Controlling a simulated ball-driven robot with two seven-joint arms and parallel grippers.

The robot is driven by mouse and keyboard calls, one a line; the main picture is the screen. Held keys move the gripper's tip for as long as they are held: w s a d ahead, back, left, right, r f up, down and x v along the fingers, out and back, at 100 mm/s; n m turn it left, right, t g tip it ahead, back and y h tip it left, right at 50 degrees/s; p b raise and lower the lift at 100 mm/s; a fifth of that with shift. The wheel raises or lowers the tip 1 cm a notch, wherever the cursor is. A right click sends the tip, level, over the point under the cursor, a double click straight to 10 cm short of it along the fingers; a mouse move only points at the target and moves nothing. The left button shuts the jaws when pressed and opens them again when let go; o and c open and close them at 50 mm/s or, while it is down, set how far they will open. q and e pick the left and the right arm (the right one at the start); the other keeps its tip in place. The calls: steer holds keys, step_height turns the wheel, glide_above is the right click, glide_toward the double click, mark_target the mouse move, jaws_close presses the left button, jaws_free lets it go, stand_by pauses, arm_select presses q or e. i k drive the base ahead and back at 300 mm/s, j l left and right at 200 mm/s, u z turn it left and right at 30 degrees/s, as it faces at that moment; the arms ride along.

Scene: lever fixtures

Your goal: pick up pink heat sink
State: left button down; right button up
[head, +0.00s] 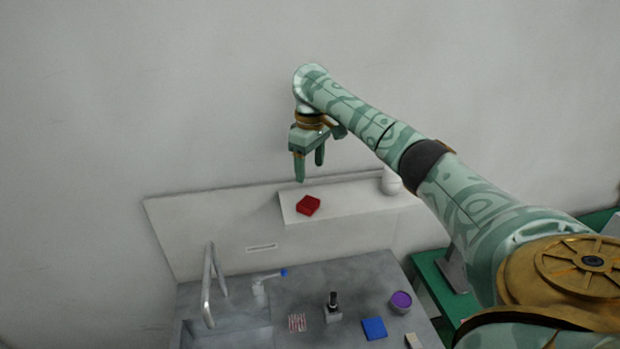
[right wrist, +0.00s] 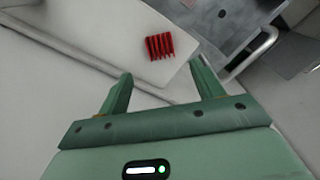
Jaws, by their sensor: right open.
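A red finned block (head: 308,205), which looks like a heat sink but is red rather than pink, lies on the white wall shelf (head: 350,199). In the right wrist view the red finned block (right wrist: 160,47) shows its parallel fins, just beyond the fingertips. My right gripper (head: 310,172) is open and empty, pointing down above the shelf, apart from the block. In the right wrist view its two fingers (right wrist: 162,70) are spread. My left gripper is not in view.
A white rounded object (head: 391,181) stands at the shelf's right end. The grey counter (head: 330,276) below holds a faucet (head: 210,283), a red-and-white striped piece (head: 297,322), a small dark-handled lever (head: 333,307), a blue square (head: 374,328) and a purple-topped cup (head: 401,301).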

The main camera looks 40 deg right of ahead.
mark_target(296, 324)
steer(key=z, duration=1.2)
